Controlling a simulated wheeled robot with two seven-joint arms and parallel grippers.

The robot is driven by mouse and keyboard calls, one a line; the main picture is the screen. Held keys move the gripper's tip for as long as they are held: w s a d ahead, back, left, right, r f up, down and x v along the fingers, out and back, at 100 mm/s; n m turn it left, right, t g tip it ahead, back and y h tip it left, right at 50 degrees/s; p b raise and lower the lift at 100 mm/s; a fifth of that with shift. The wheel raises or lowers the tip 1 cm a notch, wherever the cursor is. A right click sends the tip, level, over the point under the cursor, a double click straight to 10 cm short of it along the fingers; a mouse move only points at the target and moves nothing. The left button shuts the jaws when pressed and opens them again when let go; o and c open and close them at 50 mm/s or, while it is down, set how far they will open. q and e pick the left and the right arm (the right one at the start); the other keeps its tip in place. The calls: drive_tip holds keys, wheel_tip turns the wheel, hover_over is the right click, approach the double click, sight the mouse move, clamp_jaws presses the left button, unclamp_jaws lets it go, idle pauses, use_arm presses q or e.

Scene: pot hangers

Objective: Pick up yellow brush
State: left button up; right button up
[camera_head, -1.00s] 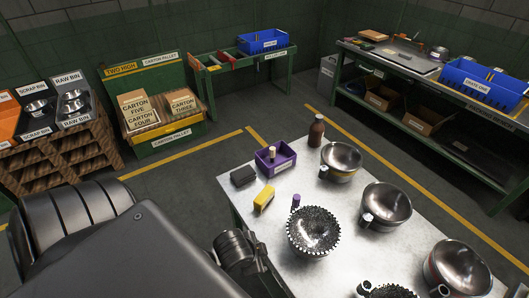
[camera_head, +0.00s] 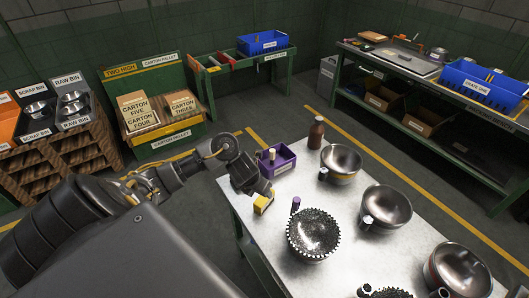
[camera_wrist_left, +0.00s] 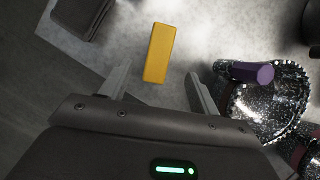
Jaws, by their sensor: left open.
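The yellow brush (camera_head: 262,204) lies on the metal table near its left edge. In the left wrist view the yellow brush (camera_wrist_left: 159,53) lies lengthwise just beyond and between the two fingers. My left gripper (camera_head: 256,190) is above the table at the brush and partly hides it in the head view. In the left wrist view the left gripper (camera_wrist_left: 157,88) has its fingers apart with nothing between them. My right gripper is not in view.
A dark block (camera_wrist_left: 80,18) lies left of the brush. A purple bin (camera_head: 284,160) stands behind it. A purple-capped cylinder (camera_head: 295,205) and a studded black bowl (camera_head: 313,235) are to the right. More metal bowls (camera_head: 386,207) and a brown bottle (camera_head: 316,133) stand on the table (camera_head: 335,200).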

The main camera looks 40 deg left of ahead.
sight(262, 198)
use_arm(q)
drive_tip(key=shift+a+r, duration=0.15)
drive_tip(key=shift+a, duration=0.1)
drive_tip(key=b+x, duration=0.1)
drive_tip(key=x, duration=0.4)
drive_tip(key=shift+s+d+b, duration=0.1)
drive_tip(key=shift+b, duration=0.25)
drive_tip(key=shift+x, duration=3)
drive_tip(key=shift+s+d, duration=0.15)
drive_tip(key=shift+f+b, duration=0.25)
drive_tip(key=shift+b, duration=0.3)
